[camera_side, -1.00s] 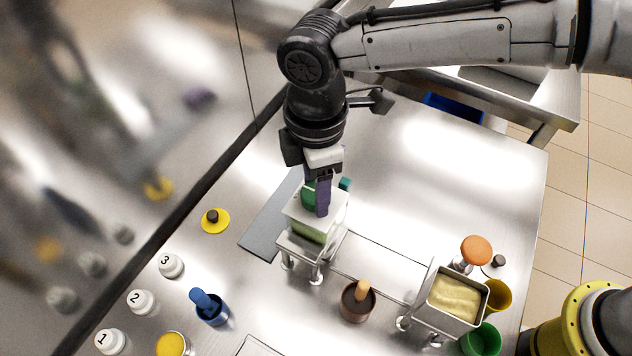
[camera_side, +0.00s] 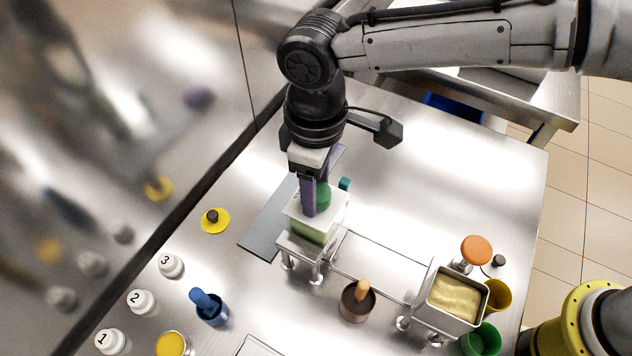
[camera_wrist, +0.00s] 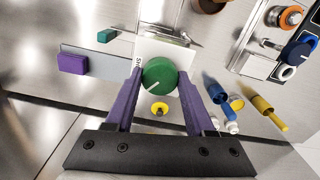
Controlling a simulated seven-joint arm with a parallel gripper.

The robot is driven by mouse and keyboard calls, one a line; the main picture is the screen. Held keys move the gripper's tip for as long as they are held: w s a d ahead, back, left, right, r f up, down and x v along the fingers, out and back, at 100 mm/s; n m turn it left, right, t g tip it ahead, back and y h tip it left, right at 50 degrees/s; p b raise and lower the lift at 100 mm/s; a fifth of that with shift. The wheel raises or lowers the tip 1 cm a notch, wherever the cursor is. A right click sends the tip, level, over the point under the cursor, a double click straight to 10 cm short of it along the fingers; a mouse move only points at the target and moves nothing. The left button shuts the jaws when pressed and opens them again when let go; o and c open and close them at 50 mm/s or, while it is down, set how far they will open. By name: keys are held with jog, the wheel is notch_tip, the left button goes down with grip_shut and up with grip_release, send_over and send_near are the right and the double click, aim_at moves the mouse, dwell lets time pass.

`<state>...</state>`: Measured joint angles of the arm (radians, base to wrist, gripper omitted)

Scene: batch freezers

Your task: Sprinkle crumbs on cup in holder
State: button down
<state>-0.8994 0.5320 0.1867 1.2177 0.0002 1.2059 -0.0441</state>
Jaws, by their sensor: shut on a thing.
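My gripper (camera_side: 314,204) has purple fingers pointing down, shut on a round green knob (camera_side: 323,194) on top of a small white and pale-green box on legs (camera_side: 312,229). In the wrist view the green knob (camera_wrist: 159,76), with a white line on its face, sits between the fingertips (camera_wrist: 161,80). A brown cup (camera_side: 358,303) with an orange-tan upright piece stands in front of the box. A metal pan (camera_side: 432,312) of pale yellow, crumb-like or creamy contents (camera_side: 456,297) is at the right. I cannot tell which thing is the cup in the holder.
A blue container (camera_side: 212,310), a yellow-topped one (camera_side: 172,344) and numbered white bottles (camera_side: 171,265) stand at the left. A grey strip (camera_side: 262,228) lies behind the box. The back right table is clear.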

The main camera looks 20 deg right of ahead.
jog(key=m, duration=0.5)
jog(key=shift+r+m, duration=0.1)
jog(key=shift+m, duration=0.2)
jog(key=m, duration=0.4)
jog(key=shift+m, duration=0.7)
jog(key=shift+c, duration=1.3)
grip_release()
notch_tip(320, 180, up, 14)
jog(key=shift+w, duration=0.1)
